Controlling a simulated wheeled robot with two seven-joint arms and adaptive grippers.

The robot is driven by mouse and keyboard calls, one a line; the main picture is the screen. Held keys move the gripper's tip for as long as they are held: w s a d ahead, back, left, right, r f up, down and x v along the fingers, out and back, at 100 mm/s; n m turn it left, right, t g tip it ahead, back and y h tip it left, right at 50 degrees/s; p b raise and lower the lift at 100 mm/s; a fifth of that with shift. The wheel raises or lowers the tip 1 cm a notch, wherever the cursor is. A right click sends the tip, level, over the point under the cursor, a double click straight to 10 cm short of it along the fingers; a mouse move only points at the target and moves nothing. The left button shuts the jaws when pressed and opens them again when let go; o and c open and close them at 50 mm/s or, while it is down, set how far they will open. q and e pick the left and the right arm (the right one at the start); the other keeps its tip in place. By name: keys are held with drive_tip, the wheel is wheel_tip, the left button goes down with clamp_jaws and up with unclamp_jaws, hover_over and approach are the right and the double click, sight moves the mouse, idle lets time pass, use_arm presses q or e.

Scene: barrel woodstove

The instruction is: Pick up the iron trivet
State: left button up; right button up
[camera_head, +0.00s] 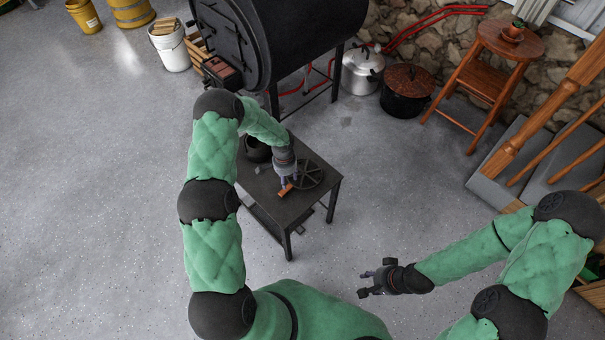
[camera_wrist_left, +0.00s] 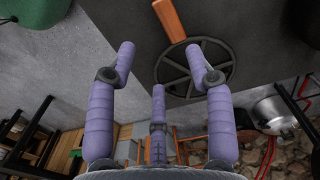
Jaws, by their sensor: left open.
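The iron trivet (camera_head: 311,173) is a dark, round, spoked wheel lying flat on a small black table (camera_head: 272,208). In the left wrist view the trivet (camera_wrist_left: 178,72) lies beyond my fingers, partly hidden by one of them. My left gripper (camera_head: 287,184) is just left of the trivet in the head view, above the table. I cannot tell whether any finger touches the trivet. My right gripper (camera_head: 366,284) is off to the right of the table, over the floor, with its fingers spread and empty.
An orange-brown wooden piece (camera_head: 285,190) lies close to my left fingertips. A dark pot (camera_head: 257,150) stands at the table's back left. The black barrel stove (camera_head: 290,35) rises behind the table. A wooden stool (camera_head: 490,75) stands at the back right. Floor left of the table is clear.

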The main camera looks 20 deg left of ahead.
use_arm(q)
drive_tip(key=b, duration=0.2)
hover_over(286, 191)
wheel_tip(286, 191, down, 5)
drive_tip(key=shift+f, duration=0.15)
wheel_tip(286, 191, down, 4)
drive_tip(key=shift+s+b, duration=0.1)
drive_tip(key=shift+b, duration=0.45)
drive_tip(key=shift+f, duration=0.6)
drive_tip(key=shift+r, duration=0.1)
clamp_jaws()
